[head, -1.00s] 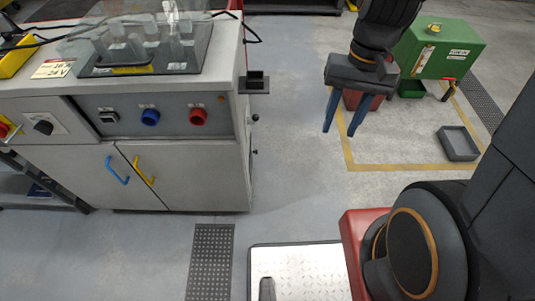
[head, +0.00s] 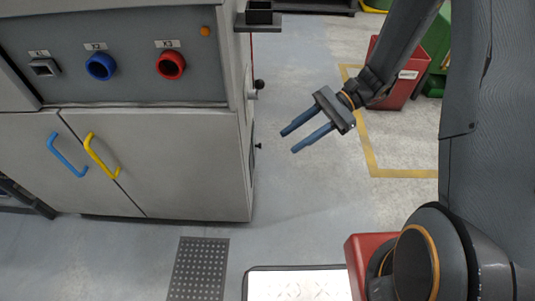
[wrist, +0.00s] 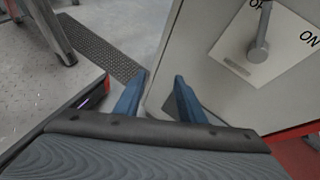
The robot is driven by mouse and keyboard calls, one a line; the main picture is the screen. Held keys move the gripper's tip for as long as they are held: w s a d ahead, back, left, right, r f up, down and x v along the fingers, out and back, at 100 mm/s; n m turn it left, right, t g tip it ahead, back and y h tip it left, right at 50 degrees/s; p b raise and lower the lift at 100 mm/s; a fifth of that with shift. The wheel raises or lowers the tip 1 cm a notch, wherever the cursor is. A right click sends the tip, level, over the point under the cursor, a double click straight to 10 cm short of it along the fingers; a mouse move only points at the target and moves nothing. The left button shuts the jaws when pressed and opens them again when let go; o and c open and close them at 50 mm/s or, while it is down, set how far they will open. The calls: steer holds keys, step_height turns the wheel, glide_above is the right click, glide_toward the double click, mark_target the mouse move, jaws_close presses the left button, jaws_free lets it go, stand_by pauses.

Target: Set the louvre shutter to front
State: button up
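My gripper (head: 307,138) is open and empty, with two blue fingers apart. It hangs over the floor, right of the grey cabinet (head: 180,155) and clear of its side. In the wrist view my gripper (wrist: 162,90) points at the floor and the cabinet's lower side. I cannot make out a louvre shutter or a "front" mark. A grey lever (wrist: 258,46) sits on a pale plate (wrist: 237,67) marked ON; a second label is cut off.
The cabinet front has a blue knob (head: 100,66), a red knob (head: 171,65) and blue and yellow door handles. A small black tray (head: 259,18) juts from its side. A red bin (head: 400,85) stands behind my arm. The floor between is clear.

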mark_target(258, 146)
steer(key=w+f+m+t+y+b, duration=0.3)
steer(key=w+f+b, duration=0.4)
steer(key=f, duration=0.4)
steer(key=w+f+m+t+y+b, duration=0.2)
steer(key=w+f+m+y+b, duration=0.2)
steer(key=w+f+b, duration=0.5)
steer(key=s+a+f+b, duration=0.1)
steer(key=a, duration=0.6)
steer(key=shift+a+f, duration=0.25)
steer(key=shift+a, duration=0.05)
jaws_close()
